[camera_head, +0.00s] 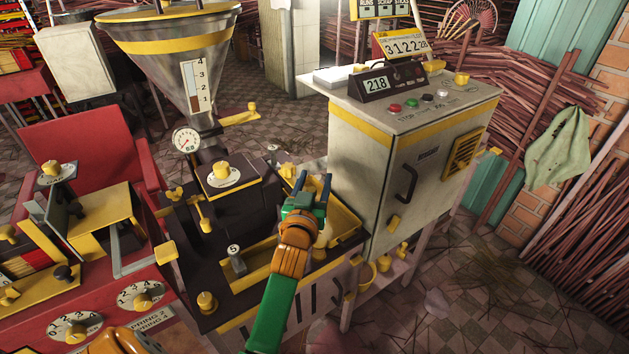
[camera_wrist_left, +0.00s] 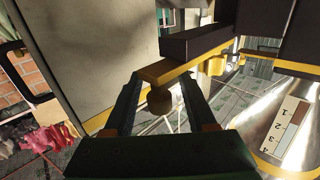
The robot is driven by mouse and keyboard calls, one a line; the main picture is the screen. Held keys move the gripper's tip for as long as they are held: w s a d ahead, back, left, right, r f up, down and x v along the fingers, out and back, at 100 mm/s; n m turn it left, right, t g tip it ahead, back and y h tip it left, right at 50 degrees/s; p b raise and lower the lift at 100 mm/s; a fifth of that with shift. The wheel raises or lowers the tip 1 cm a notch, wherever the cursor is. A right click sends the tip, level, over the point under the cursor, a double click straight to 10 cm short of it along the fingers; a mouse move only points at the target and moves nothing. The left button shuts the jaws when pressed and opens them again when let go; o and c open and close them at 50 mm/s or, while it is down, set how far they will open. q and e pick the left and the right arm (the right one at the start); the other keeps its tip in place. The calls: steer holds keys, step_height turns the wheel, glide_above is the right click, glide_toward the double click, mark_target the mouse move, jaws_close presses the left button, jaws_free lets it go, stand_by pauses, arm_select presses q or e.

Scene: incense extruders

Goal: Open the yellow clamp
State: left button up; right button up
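My left gripper (camera_head: 308,190), green and orange with dark fingers, is over the right side of the dark extruder body (camera_head: 262,200), beside the grey cabinet. In the left wrist view its two fingers (camera_wrist_left: 162,108) stand apart. Between them shows a round yellow-brown knob (camera_wrist_left: 161,99) at the end of a yellow bar (camera_wrist_left: 178,68), which looks like the clamp's handle; gaps show on both sides of the knob. In the head view the gripper largely hides this handle.
The grey control cabinet (camera_head: 410,150) stands close to the right of my gripper. A metal hopper (camera_head: 165,60) rises at the back left, with a yellow lever (camera_head: 240,117) beside it. A yellow lever (camera_head: 204,215) and a pressure gauge (camera_head: 186,140) are left of the gripper.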

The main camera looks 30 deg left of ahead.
arm_select(q)
steer(key=shift+s+d+r, duration=0.1)
steer(key=shift+s, duration=0.2)
steer(key=v, duration=0.6)
steer(key=shift+s+d, duration=0.15)
steer(key=shift+s, duration=0.1)
